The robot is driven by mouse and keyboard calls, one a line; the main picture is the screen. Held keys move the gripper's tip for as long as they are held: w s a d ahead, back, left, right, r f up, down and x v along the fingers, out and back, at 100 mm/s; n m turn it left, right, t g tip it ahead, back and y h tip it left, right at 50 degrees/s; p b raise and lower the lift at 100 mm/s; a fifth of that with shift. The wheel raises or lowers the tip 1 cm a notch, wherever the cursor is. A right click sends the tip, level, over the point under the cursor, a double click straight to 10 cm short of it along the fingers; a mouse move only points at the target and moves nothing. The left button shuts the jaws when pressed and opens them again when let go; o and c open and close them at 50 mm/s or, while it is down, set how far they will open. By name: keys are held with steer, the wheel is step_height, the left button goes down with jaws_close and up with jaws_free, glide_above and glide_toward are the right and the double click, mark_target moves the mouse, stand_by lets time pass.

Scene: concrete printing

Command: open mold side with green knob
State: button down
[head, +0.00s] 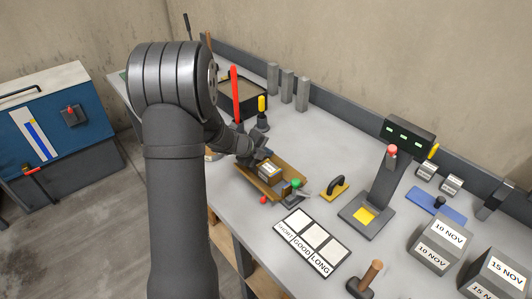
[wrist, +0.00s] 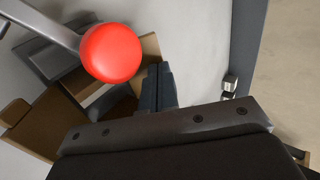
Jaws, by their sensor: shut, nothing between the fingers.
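The wooden mold (head: 250,183) lies on the table left of centre in the head view, with a grey labelled block (head: 269,170) inside. A green knob (head: 296,183) is at its right corner, by a grey metal lever. A red knob (head: 263,200) is at its near side. My gripper (head: 262,153) is above the far side of the mold, away from the green knob. In the wrist view my gripper (wrist: 158,88) is shut and empty, beside brown mold boards (wrist: 38,125). A red ball (wrist: 111,53) on a grey bar is close to the camera. The green knob does not show there.
A card marked SHORT, GOOD, LONG (head: 312,240) lies in front. A grey stand (head: 370,215) and dated blocks (head: 440,240) are to the right. A tall red handle (head: 236,95) and a dark tray stand behind.

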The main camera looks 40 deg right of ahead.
steer(key=a+r, duration=0.7)
steer(key=r, duration=0.4)
steer(key=shift+a+r, duration=0.3)
steer(key=shift+a, duration=0.1)
steer(key=d+f, duration=0.2)
steer(key=f, duration=0.2)
steer(key=d+f, duration=0.5)
steer(key=f, duration=0.2)
steer(key=shift+d+f, duration=0.35)
steer(key=shift+d, duration=0.05)
steer(key=shift+f, duration=0.1)
steer(key=shift+a+h, duration=0.45)
steer(key=shift+h, duration=0.25)
steer(key=s+a+r+m, duration=0.1)
steer(key=a+r+m, duration=0.2)
steer(key=a, duration=1.2)
steer(key=shift+s+r+m, duration=0.15)
steer(key=shift+r+m, duration=0.25)
steer(key=shift+r, duration=1.25)
